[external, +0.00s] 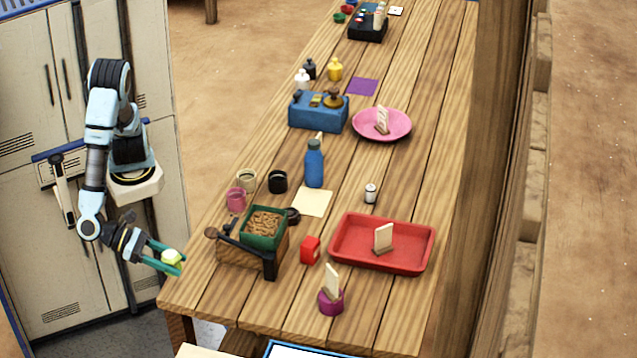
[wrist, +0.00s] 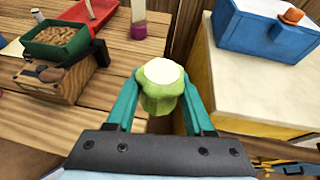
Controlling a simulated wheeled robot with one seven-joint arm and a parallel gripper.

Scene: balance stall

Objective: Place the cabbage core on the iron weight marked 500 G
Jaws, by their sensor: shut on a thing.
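My gripper (external: 167,262) is shut on the cabbage core (external: 171,256), a pale green lump held in the air off the near left edge of the wooden table. In the wrist view my gripper (wrist: 160,82) has its two green fingers on either side of the cabbage core (wrist: 160,98), whose flat whitish top faces the camera. I cannot make out a 500 G marking on anything. A dark round piece (external: 292,215) stands behind the balance, but I cannot tell if it is the iron weight.
A wooden balance (external: 238,257) with a green pan (external: 265,241) of brown bits stands near the table's left edge. A red block (external: 310,249), red tray (external: 345,262) and purple card holder (external: 331,302) are right of it. A blue box (wrist: 265,30) is at right in the wrist view.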

